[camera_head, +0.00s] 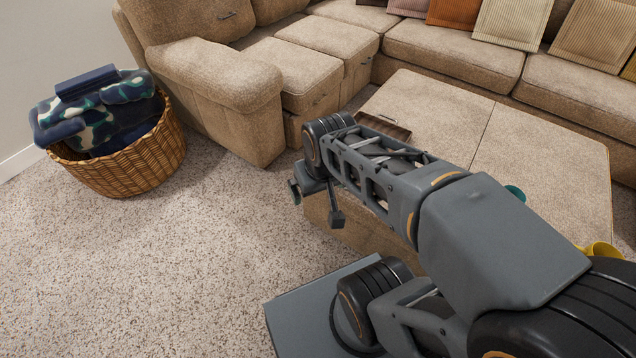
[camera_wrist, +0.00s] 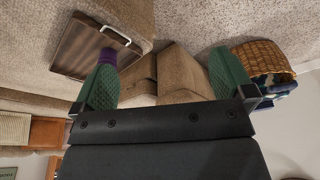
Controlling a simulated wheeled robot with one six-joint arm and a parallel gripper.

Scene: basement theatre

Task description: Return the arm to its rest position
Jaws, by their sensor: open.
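My arm (camera_head: 390,175) reaches from the lower right toward the middle of the head view, over the near side of the ottoman. My gripper (camera_wrist: 162,70) shows in the wrist view with its two green fingers spread wide apart and nothing between them touching either pad. In the head view the gripper is mostly hidden behind the wrist; only a small dark green end shows at its left.
A beige ottoman (camera_head: 440,110) bears a dark wooden tray (camera_head: 385,126), partly hidden by my arm; a purple item (camera_wrist: 107,57) shows by it. A green item (camera_head: 515,192) and yellow cup (camera_head: 600,250) are right. A wicker basket (camera_head: 125,168) with blankets stands left; carpet between is clear.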

